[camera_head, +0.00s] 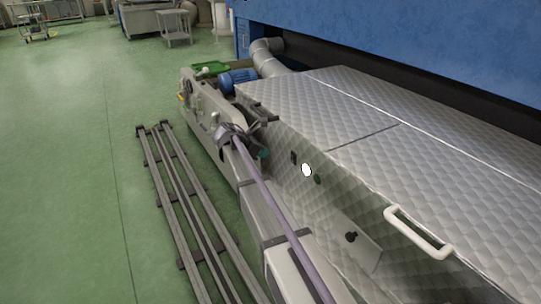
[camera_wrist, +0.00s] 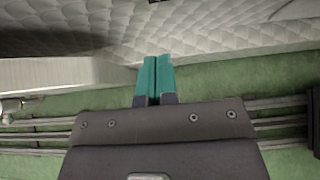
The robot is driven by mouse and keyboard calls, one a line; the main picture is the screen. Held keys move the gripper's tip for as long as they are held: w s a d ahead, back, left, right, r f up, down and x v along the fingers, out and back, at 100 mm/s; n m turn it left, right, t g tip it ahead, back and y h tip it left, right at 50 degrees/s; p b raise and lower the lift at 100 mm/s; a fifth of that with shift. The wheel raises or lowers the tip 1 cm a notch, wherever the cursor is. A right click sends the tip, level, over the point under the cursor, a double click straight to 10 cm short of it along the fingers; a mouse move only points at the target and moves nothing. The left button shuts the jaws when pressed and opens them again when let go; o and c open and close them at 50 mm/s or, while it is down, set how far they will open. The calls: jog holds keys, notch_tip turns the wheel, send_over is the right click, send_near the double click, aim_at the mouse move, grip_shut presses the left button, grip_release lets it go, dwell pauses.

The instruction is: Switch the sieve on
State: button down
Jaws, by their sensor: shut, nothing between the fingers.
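The quilted metal machine (camera_head: 420,160) fills the right of the head view; I cannot tell from any label whether it is the sieve. Its side panel carries a small dark switch-like part (camera_head: 293,157), a white round spot (camera_head: 306,170), a small green button (camera_head: 318,179) and a black knob (camera_head: 351,237). My gripper (camera_head: 265,153) is shut and empty, with teal fingertips just left of the dark part. In the wrist view the shut fingers (camera_wrist: 155,76) point towards the quilted surface (camera_wrist: 200,30). No control shows clearly there.
A white handle (camera_head: 420,233) sticks out from the machine's front edge. A blue motor (camera_head: 238,79) and a green tray (camera_head: 209,69) stand at the far end. Floor rails (camera_head: 180,205) run along the left. Open green floor (camera_head: 60,160) lies beyond them.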

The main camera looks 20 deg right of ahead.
aim_at(292, 157)
jog(key=shift+w+d+f+b, duration=0.3)
jog(key=shift+d+f+b, duration=0.45)
jog(key=shift+d, duration=1)
jog(key=shift+w+d+f+b, duration=0.25)
jog(key=shift+d+f+b, duration=0.5)
jog(key=shift+d, duration=0.95)
jog(key=shift+w+d+f+b, duration=0.3)
jog(key=shift+d+f+b, duration=0.45)
jog(key=shift+d, duration=1)
jog(key=shift+f, duration=0.2)
